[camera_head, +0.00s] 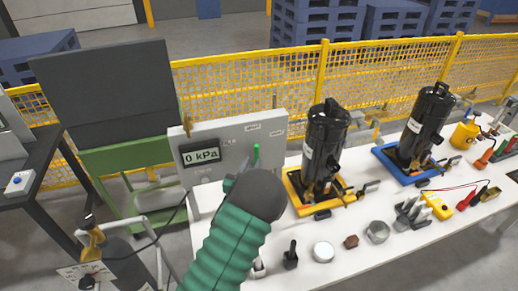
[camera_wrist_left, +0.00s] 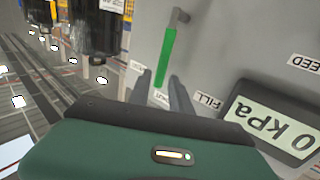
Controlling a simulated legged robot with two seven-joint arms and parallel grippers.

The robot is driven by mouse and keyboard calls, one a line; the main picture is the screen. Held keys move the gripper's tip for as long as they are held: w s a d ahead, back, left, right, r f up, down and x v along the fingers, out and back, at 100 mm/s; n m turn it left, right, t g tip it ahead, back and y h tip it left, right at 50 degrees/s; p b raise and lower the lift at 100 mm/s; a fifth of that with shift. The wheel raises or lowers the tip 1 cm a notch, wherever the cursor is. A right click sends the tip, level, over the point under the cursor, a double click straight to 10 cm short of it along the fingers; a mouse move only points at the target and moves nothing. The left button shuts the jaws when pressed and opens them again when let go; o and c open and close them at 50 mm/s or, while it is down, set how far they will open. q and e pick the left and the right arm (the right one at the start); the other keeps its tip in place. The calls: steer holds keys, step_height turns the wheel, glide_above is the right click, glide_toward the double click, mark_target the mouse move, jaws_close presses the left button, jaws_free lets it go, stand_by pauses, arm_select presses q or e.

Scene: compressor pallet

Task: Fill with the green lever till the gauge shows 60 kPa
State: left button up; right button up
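The green lever (camera_head: 256,154) stands on the front of the grey panel box (camera_head: 228,137). In the left wrist view the green lever (camera_wrist_left: 167,58) is a long bar pointing at my fingers. The gauge (camera_head: 201,155) reads 0 kPa, and the gauge also shows in the left wrist view (camera_wrist_left: 272,120) upside down. My left gripper (camera_wrist_left: 160,76) has its two fingers apart, with the lever's near end just beyond and between the tips; contact cannot be told. In the head view my left gripper (camera_head: 230,184) is largely hidden by my wrist. My right gripper is not in view.
A black compressor (camera_head: 325,140) in a yellow tray and another (camera_head: 424,125) in a blue tray stand right on the white table (camera_head: 350,262). Small parts and a yellow meter (camera_head: 440,204) lie in front. A yellow mesh fence (camera_head: 390,80) runs behind.

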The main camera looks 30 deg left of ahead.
mark_target(256, 154)
arm_select(q)
steer(key=p+x, duration=0.1)
steer(key=x, duration=0.5)
steer(key=shift+a+r, duration=0.1)
steer(key=shift+a, duration=0.05)
steer(key=shift+w+a, duration=0.1)
steer(key=shift+w, duration=0.15)
steer(key=shift+c, duration=0.5)
jaws_close()
stand_by(0.4)
